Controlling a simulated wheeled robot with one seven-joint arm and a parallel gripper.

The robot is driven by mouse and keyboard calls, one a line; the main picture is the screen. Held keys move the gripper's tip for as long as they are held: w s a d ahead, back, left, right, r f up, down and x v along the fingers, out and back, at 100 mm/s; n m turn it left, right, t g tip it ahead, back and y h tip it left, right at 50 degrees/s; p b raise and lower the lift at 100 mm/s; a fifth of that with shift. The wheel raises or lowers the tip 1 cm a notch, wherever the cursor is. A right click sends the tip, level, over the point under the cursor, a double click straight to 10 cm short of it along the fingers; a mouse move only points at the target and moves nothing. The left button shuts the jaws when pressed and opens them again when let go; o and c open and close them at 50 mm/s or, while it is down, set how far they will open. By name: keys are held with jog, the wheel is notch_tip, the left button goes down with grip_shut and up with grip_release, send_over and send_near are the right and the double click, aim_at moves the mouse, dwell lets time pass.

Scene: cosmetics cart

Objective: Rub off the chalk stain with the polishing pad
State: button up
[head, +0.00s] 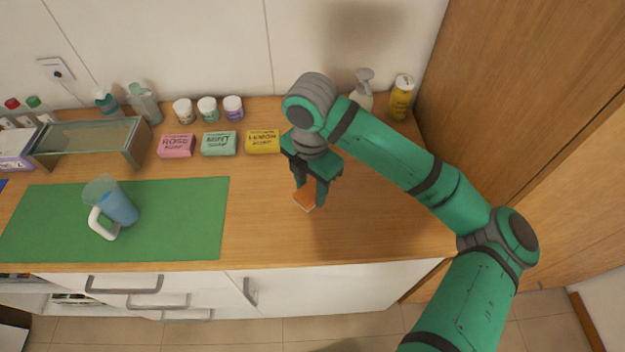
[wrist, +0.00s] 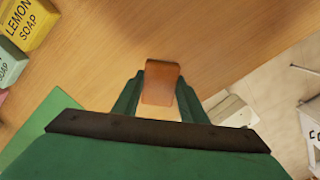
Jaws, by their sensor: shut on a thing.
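My gripper (head: 311,190) is shut on a small orange-brown polishing pad (head: 304,200), over the wooden counter to the right of the green mat. In the wrist view the pad (wrist: 161,84) sits between the two green fingers and sticks out past their tips. I cannot tell whether the pad touches the counter. I see no chalk stain in either view; my arm and gripper hide part of the counter.
A green mat (head: 170,240) with a blue pitcher (head: 121,208) lies to the left. Soap boxes, including a yellow lemon one (head: 262,141), stand behind. A spray bottle (head: 361,92) and a yellow can (head: 400,97) stand at the back right. The counter's front right is clear.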

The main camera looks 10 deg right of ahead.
jog(key=shift+r, duration=1)
